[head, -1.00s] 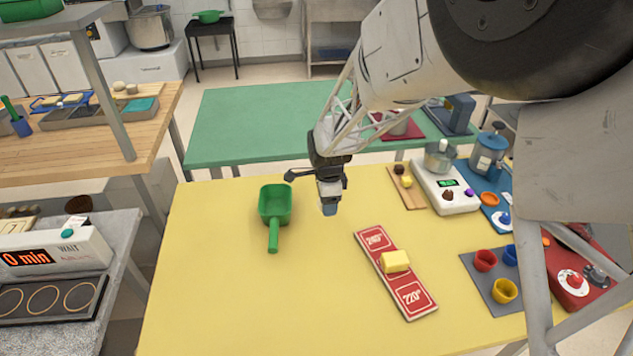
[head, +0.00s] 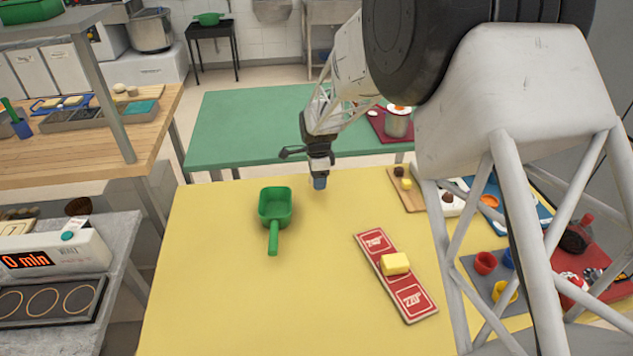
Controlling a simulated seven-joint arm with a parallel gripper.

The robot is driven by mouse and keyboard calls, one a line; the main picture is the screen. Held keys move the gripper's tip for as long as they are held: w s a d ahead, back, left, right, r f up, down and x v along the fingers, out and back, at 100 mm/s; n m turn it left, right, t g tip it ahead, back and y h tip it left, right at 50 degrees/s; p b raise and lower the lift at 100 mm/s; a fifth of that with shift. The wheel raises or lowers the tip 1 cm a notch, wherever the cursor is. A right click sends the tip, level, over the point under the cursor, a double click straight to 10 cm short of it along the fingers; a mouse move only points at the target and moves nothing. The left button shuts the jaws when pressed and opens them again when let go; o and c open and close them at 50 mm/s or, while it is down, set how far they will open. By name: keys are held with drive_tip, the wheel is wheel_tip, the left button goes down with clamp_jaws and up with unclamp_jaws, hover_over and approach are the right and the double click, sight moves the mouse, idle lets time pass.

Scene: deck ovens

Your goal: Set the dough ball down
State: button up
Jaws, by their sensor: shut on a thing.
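My gripper (head: 319,172) hangs over the far edge of the yellow table, pointing down. It is shut, with a small blue thing (head: 320,183) at its tips; it is too small to tell what it is. I cannot make out a dough ball at the fingertips. A small pale round thing (head: 119,87) lies on the wooden counter at the far left, apart from my gripper; I cannot tell whether it is dough.
A green scoop (head: 274,209) lies left of my gripper on the yellow table (head: 210,300). A red board (head: 375,258) bears a yellow block (head: 396,264). Coloured cups (head: 485,263) stand at the right. The table's front left is clear. A green table (head: 250,125) stands behind.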

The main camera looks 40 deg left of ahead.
drive_tip(key=shift+w+a+f, duration=0.1)
drive_tip(key=shift+w+a, duration=0.65)
drive_tip(key=shift+a, duration=0.1)
drive_tip(key=shift+f, duration=1.75)
drive_tip(key=shift+f, duration=0.15)
drive_tip(key=o, duration=0.9)
drive_tip(key=shift+o, duration=0.2)
wheel_tip(320, 180, up, 12)
drive_tip(key=shift+r, duration=0.15)
